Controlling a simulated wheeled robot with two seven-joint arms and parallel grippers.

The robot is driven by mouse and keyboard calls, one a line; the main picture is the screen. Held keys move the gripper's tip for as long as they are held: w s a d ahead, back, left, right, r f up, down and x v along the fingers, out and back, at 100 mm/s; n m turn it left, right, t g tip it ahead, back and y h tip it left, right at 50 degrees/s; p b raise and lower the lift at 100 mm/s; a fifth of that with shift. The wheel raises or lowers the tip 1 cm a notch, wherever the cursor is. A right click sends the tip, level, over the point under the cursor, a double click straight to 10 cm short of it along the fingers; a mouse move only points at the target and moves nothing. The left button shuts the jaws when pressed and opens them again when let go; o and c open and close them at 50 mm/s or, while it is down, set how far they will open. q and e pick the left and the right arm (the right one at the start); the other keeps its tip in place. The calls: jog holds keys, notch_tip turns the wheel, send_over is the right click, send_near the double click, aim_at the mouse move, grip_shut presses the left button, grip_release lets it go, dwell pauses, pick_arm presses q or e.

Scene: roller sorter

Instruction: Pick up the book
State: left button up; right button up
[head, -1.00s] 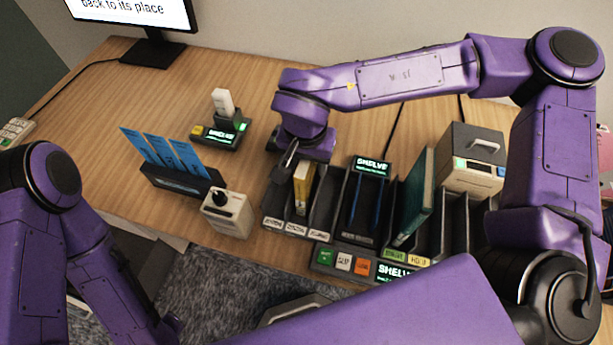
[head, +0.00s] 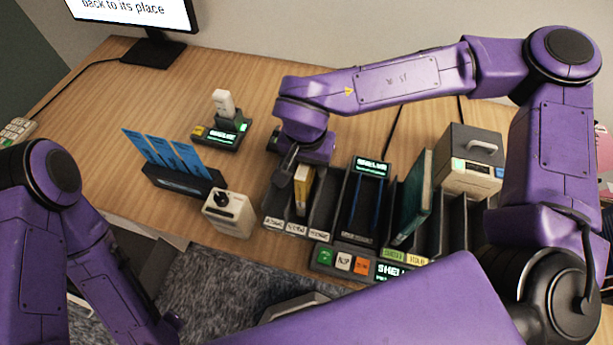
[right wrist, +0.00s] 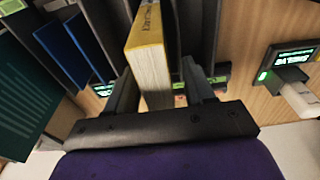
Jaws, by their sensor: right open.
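A yellow book (head: 303,187) with pale pages stands upright in a left slot of the dark roller sorter (head: 325,205). It also shows in the right wrist view (right wrist: 147,55). My right gripper (head: 288,168) is at the book's upper end. In the right wrist view the gripper (right wrist: 160,88) is open, with one finger on each side of the book. I cannot tell whether either finger touches it. My left arm is at the left of the head view, but its gripper is not visible.
A grey box (head: 470,160) is behind the sorter. A blue card holder (head: 180,180), a white device (head: 229,213) and a small stand (head: 221,132) are left.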

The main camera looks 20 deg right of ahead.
grip_shut()
